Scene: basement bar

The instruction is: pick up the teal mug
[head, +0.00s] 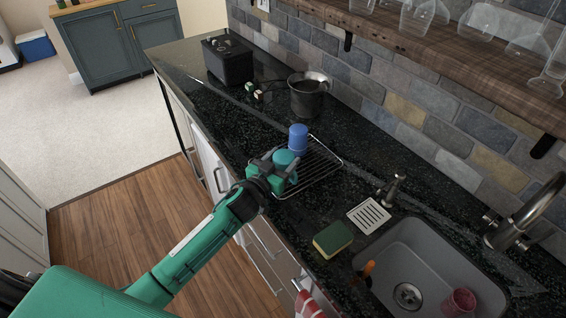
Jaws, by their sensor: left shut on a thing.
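The teal mug (286,157) is on or just over the left part of the wire rack (328,170) on the black counter; I cannot tell whether it touches the rack. My left gripper (271,170) reaches it from the front left and is shut on it. The gripper and wrist hide part of the mug. My right gripper is not in view.
A blue cup (298,138) stands right behind the mug. A metal pot (308,95), small dice-like blocks (255,92) and a black appliance (228,60) are farther back. A sponge (333,239), a white drain plate (369,215) and the sink (428,262) lie to the right.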

